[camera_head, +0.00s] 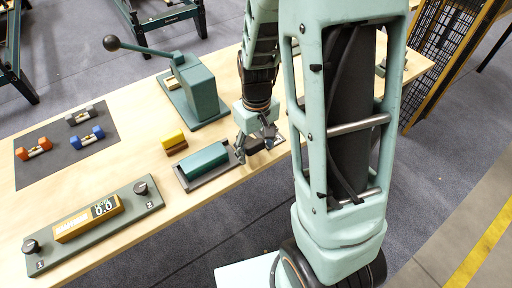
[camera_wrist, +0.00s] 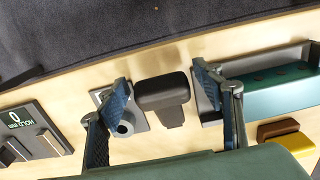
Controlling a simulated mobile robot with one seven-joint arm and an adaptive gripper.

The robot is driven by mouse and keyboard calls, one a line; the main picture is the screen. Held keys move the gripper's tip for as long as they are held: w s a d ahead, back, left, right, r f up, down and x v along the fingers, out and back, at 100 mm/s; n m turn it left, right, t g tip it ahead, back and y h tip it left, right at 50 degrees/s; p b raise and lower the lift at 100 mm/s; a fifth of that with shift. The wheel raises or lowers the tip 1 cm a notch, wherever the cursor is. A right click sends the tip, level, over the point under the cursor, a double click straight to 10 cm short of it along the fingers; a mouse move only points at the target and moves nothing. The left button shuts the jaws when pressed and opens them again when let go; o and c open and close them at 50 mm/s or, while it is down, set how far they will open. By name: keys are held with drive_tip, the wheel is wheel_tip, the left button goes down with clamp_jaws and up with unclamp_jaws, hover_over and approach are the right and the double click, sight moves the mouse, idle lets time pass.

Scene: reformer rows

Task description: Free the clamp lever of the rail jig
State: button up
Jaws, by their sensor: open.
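The rail jig (camera_head: 183,181) is a grey tray on the wooden table, with a teal rail (camera_head: 206,159) lying in it. In the wrist view the jig (camera_wrist: 262,58) and teal rail (camera_wrist: 275,88) are at the right. The clamp lever's black head (camera_wrist: 162,92) shows in the middle of the wrist view, beside a grey plate with a round boss (camera_wrist: 124,127). My gripper (camera_head: 256,144) is at the jig's right end. In the wrist view my open gripper (camera_wrist: 160,82) has one finger on each side of the black head. I cannot tell whether either finger touches it.
A yellow and brown block (camera_head: 174,142) lies beside the jig. A grey-green press (camera_head: 196,88) with a ball-ended lever stands behind. A gauge base (camera_head: 100,222) is at the front left. A dark mat (camera_head: 62,157) holds small coloured parts. The table edge is close to my gripper.

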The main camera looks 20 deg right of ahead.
drive_tip(key=shift+c, duration=0.4)
clamp_jaws()
drive_tip(key=shift+r, duration=0.1)
